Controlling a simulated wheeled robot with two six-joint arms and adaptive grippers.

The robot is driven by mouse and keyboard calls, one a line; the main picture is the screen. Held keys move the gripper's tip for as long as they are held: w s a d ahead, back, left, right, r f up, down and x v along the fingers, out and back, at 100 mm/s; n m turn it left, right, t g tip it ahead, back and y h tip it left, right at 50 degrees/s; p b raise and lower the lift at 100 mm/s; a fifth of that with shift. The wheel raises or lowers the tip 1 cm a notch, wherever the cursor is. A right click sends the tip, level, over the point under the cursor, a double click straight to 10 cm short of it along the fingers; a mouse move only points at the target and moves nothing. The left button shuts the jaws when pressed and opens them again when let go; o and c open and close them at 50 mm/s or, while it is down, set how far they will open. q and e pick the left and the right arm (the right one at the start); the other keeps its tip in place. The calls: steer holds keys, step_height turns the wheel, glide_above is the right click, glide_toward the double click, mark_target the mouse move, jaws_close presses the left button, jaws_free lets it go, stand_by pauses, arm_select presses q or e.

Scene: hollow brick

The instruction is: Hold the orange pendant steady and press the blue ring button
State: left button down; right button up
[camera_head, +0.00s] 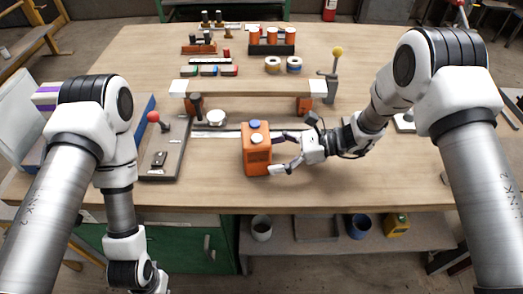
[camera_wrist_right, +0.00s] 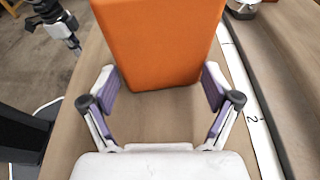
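The orange pendant (camera_head: 256,158) stands upright near the middle of the table. A blue button (camera_head: 255,124) is on its top face, and a paler button (camera_head: 257,139) lies nearer to me. My right gripper (camera_head: 276,154) reaches in from the right, with one finger toward the far side and one toward the near side of the pendant. In the right wrist view, the orange body (camera_wrist_right: 165,45) is between or just beyond the open fingers (camera_wrist_right: 160,85); firm contact is not evident. The buttons are hidden there. My left gripper (camera_head: 140,278) hangs low at the bottom left, apart from the pendant; its fingers are unclear.
A wooden beam on white-topped supports (camera_head: 247,87) spans the table behind the pendant. A grey box with a red-knobbed lever (camera_head: 165,150) stands to the left. A yellow-knobbed lever (camera_head: 333,75) stands at the back right.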

steer(key=shift+s+x, duration=0.2)
steer(key=shift+x, duration=0.8)
steer(key=shift+w, duration=0.1)
steer(key=shift+r, duration=0.1)
jaws_close()
